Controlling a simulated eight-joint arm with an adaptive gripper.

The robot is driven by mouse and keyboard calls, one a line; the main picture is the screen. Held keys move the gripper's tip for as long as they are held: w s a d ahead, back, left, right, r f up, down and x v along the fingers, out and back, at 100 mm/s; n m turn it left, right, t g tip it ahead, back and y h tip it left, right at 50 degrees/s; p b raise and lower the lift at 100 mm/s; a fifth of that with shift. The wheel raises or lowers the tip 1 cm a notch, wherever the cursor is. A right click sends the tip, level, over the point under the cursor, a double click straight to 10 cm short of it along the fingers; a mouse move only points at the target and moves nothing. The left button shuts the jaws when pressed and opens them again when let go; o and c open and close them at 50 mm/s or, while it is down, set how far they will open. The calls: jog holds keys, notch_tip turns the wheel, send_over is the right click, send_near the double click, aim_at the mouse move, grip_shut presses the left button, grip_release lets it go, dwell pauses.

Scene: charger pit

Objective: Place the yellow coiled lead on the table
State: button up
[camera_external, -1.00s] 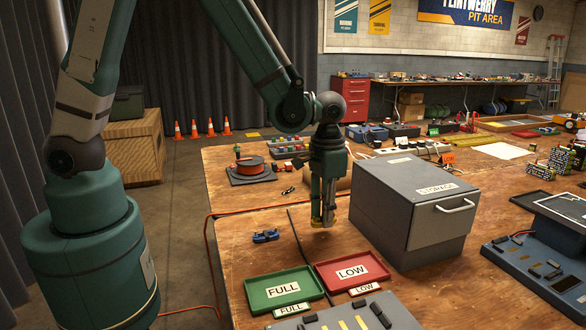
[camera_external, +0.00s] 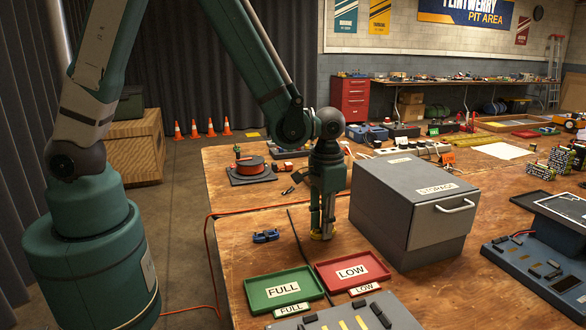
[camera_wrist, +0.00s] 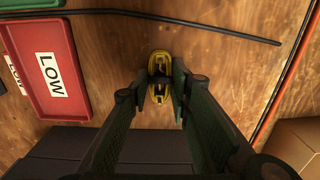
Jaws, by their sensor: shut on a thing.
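The yellow coiled lead (camera_wrist: 160,77) is between the fingertips of my gripper (camera_wrist: 158,90) in the wrist view, with a dark band across its middle. My gripper (camera_external: 322,234) is shut on it. In the external view the yellow lead (camera_external: 321,236) shows at the fingertips, very low over the bare wooden table (camera_external: 245,232); I cannot tell whether it touches the wood. It is left of the grey storage box and behind the red tray.
The grey storage box (camera_external: 415,210) stands close on the right. The red LOW tray (camera_external: 351,270) and green FULL tray (camera_external: 284,289) lie in front. A small blue object (camera_external: 266,236) lies to the left. A black cable (camera_external: 296,238) runs close by.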

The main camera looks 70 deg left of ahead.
jog(key=o, duration=0.9)
jog(key=shift+f, duration=0.1)
jog(key=shift+r+p, duration=1.4)
jog(key=shift+r, duration=4.75)
jog(key=shift+s+a+r+t, duration=1.2)
jog(key=shift+s+a+r, duration=0.65)
jog(key=shift+s+r, duration=1.55)
jog(key=shift+s+a+r+t, duration=1.2)
jog(key=shift+s+a+r, duration=0.6)
jog(key=shift+s+r, duration=1.6)
jog(key=shift+s+a+r+t, duration=1.2)
jog(key=shift+s+a+r, duration=0.65)
jog(key=shift+s+r, duration=1.55)
